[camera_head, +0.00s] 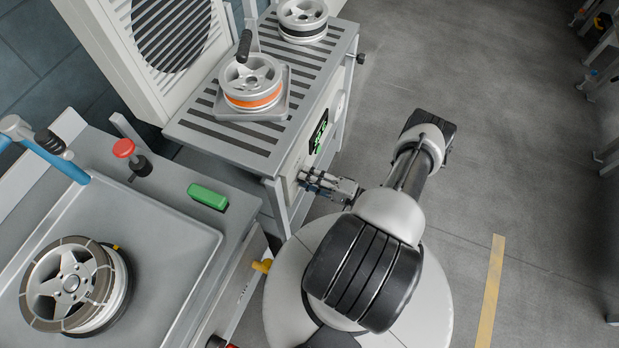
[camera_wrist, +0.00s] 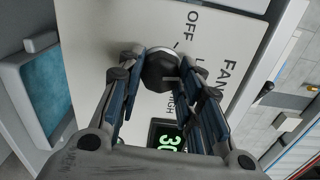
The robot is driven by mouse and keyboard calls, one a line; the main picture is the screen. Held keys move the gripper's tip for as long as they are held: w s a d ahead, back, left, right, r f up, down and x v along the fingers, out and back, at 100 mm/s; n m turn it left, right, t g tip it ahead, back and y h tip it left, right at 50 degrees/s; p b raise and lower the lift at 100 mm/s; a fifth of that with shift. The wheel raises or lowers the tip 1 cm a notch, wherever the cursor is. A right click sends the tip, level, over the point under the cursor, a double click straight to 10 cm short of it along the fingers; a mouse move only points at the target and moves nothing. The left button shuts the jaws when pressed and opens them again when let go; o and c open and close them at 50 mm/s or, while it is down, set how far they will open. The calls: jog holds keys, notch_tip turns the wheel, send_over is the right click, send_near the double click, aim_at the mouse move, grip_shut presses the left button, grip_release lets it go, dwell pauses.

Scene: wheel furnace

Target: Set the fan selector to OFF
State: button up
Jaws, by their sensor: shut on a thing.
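The fan selector is a dark round knob (camera_wrist: 160,72) on a pale panel (camera_wrist: 95,40), between my fingertips in the wrist view. The printed words FAN, OFF and HIGH show around it, and another label is partly covered by a finger. I cannot tell which mark the knob points to. My gripper (camera_wrist: 163,60) is shut on the knob, one finger on each side. In the head view my gripper (camera_head: 306,179) meets the front panel of the slatted bench, and the knob is hidden there.
A green-lit display (camera_head: 319,132) sits on the panel beside my gripper. The slatted bench (camera_head: 215,146) carries a wheel with an orange band (camera_head: 252,82) and another wheel (camera_head: 303,18). A grey basin (camera_head: 165,235) with a wheel stands at left. Open floor lies right.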

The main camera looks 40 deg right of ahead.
jog(key=n+p, duration=0.1)
jog(key=n, duration=0.4)
jog(key=n+p, duration=0.1)
jog(key=n, duration=0.5)
jog(key=shift+d+r, duration=0.1)
jog(key=shift+r, duration=0.1)
jog(key=shift+n, duration=0.5)
jog(key=o, duration=0.8)
jog(key=shift+o, duration=1.1)
jog(key=shift+s+d, duration=0.1)
jog(key=shift+s, duration=0.1)
jog(key=shift+s+d+f, duration=0.25)
jog(key=shift+s+d, duration=0.05)
jog(key=shift+s, duration=0.3)
jog(key=shift+o, duration=0.3)
jog(key=v, duration=1)
jog(key=shift+s+r, duration=0.15)
jog(key=shift+s, duration=0.3)
jog(key=shift+w+a+r, duration=0.1)
jog(key=shift+w, duration=0.15)
